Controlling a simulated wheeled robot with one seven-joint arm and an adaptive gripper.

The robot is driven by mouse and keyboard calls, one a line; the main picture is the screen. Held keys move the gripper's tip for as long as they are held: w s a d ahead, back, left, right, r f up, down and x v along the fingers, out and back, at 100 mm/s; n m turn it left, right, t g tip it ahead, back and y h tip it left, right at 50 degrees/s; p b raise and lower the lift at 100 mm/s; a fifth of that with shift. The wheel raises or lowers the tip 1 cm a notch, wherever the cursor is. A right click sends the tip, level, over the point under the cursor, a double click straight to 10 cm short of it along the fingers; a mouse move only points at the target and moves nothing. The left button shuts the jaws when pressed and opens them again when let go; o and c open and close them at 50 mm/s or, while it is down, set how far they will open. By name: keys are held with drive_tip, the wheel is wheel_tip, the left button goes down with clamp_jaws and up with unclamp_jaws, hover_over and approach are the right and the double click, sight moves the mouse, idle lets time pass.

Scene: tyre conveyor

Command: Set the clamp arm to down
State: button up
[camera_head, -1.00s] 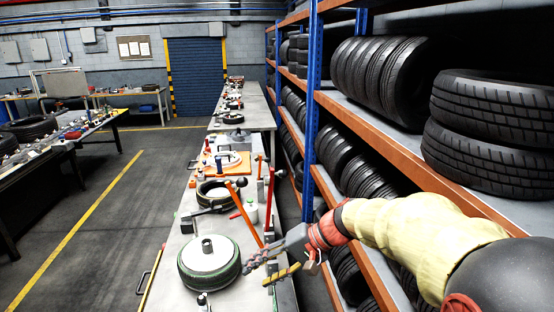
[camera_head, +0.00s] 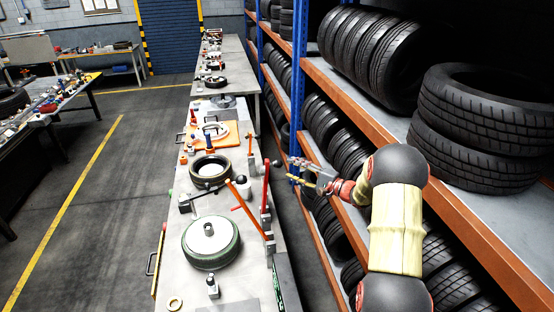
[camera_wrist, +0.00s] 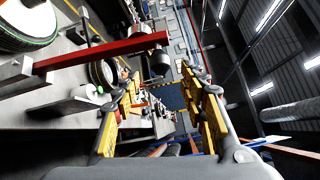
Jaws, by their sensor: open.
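The clamp arm (camera_head: 265,190) is a red bar standing roughly upright at the bench's right edge, with a dark tip at its upper end. In the wrist view the red bar (camera_wrist: 100,50) crosses the upper left, with a dark cylindrical tip (camera_wrist: 159,62) at its end. My gripper (camera_head: 291,171) is open and empty, just right of the clamp arm's upper end and apart from it. In the wrist view its yellow fingers (camera_wrist: 166,88) are spread wide, with nothing between them.
A slanted orange-red lever (camera_head: 249,210) stands left of the clamp arm. A green-rimmed wheel (camera_head: 211,245) and a small tyre (camera_head: 210,170) lie on the long bench (camera_head: 180,265). Tyre racks (camera_head: 440,210) stand close on the right, beside my arm.

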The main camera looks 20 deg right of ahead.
sight(279, 164)
drive_tip(key=p+x, duration=0.2)
drive_tip(key=x, duration=0.5)
drive_tip(key=shift+a, duration=0.1)
drive_tip(key=shift+c, duration=0.5)
clamp_jaws()
idle(0.3)
